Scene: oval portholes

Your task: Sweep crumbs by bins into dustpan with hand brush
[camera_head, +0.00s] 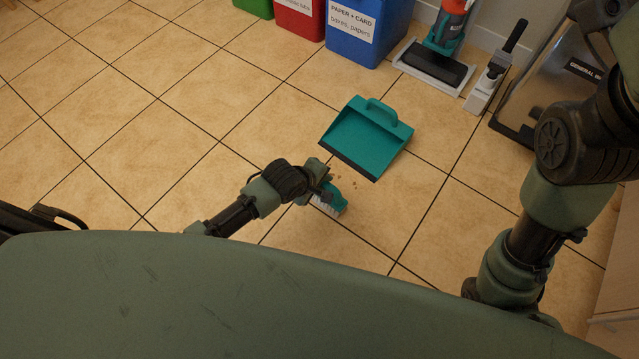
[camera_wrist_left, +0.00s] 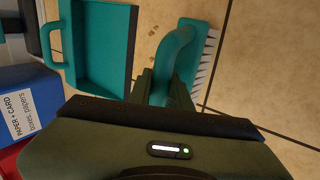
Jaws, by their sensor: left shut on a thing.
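The teal dustpan (camera_head: 367,140) lies on the tiled floor, its dark lip facing down-left and its handle on the far side. The hand brush (camera_head: 332,203), teal with white bristles, is at floor level just in front of the lip. My left gripper (camera_head: 318,188) is shut on its handle, which also shows in the left wrist view (camera_wrist_left: 157,75). Small brown crumbs (camera_head: 355,183) lie on the floor between brush and dustpan. In the left wrist view the dustpan (camera_wrist_left: 103,45) is left of the brush head (camera_wrist_left: 203,45). My right gripper is not visible; only its arm shows.
A blue paper and card bin (camera_head: 365,30), a red bin (camera_head: 299,18) and a green bin (camera_head: 255,7) stand at the back. A floor-cleaning appliance (camera_head: 437,62) and a grey-white upright tool (camera_head: 490,80) stand right of them. The floor at left is clear.

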